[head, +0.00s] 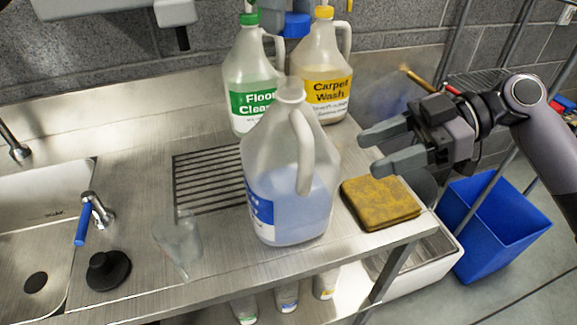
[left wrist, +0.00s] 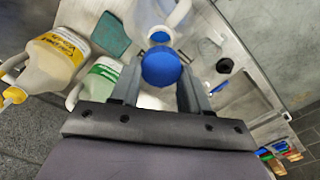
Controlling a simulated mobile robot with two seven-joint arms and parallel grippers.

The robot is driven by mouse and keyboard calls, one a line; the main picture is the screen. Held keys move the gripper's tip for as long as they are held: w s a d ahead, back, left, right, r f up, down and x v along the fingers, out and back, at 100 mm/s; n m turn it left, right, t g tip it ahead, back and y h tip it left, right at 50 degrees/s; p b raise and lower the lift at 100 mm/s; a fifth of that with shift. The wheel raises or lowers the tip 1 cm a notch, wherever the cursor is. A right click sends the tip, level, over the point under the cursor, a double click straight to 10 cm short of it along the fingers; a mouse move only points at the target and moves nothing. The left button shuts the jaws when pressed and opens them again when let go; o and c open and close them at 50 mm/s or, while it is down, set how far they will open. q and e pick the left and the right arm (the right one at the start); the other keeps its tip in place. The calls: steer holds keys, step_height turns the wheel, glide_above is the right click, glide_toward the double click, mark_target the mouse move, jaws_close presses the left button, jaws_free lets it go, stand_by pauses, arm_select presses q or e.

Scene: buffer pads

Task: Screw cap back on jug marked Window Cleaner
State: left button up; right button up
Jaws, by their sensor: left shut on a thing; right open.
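A translucent jug (head: 292,200) of bluish liquid stands upright near the front of the steel counter. Its blue label is turned aside and I cannot read it. Its bare neck (head: 290,90) shows no cap, and its open mouth also shows in the left wrist view (left wrist: 160,37). My left gripper (left wrist: 158,85) is shut on a round blue cap (left wrist: 161,68), which shows apart from the mouth. My right gripper (head: 375,150) is open and empty, to the right of the jug.
A Floor Cleaner jug (head: 237,75) and a Carpet Wash jug (head: 318,62) stand behind, with a blue thing (head: 296,26) between them. A sponge (head: 380,203) lies right. A clear cup (head: 178,243), black stopper (head: 108,270) and sink are left; a blue bin (head: 500,230) is below right.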

steer(key=x, duration=0.9)
steer(key=shift+a+f, duration=0.1)
steer(key=shift+a, duration=0.25)
jaws_close()
arm_select(q)
glide_above(288, 81)
steer(key=shift+f, duration=2.5)
